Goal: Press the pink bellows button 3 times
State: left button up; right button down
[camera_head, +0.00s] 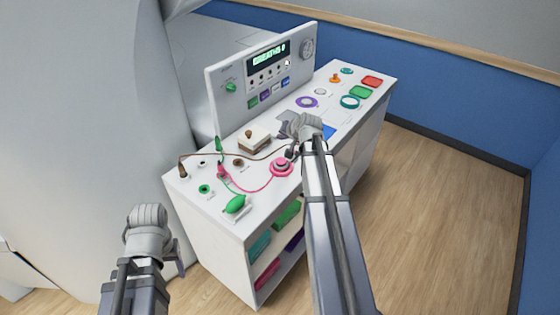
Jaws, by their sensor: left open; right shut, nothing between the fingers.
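The pink round bellows button (282,168) sits on the white console top (262,205), near its front edge. A pink tube runs from it to the left. My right gripper (291,152) is shut and empty, with its tip just above and right of the button in the picture. I cannot tell whether the tip touches it. My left gripper (151,216) is open, left of the console and apart from it; its fingers are hard to make out.
A green bulb (235,204) lies at the front left of the console. A beige block (254,138) stands behind the button. An upright panel (262,80) with a display rises at the back. Coloured buttons, such as a red one (372,81), are at the far right.

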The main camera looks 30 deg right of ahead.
aim_at(282, 162)
jog(key=shift+f+b, duration=4.35)
jog(key=shift+f, duration=0.1)
jog(key=shift+f, duration=0.1)
jog(key=shift+f+b, duration=0.25)
jog(key=shift+b, duration=0.1)
jog(key=shift+f+b, duration=0.6)
jog(key=shift+b, duration=0.05)
jog(key=shift+r, duration=0.1)
jog(key=shift+r+p, duration=0.95)
jog(key=shift+p, duration=0.1)
notch_tip(282, 162, up, 5)
jog(key=p, duration=0.5)
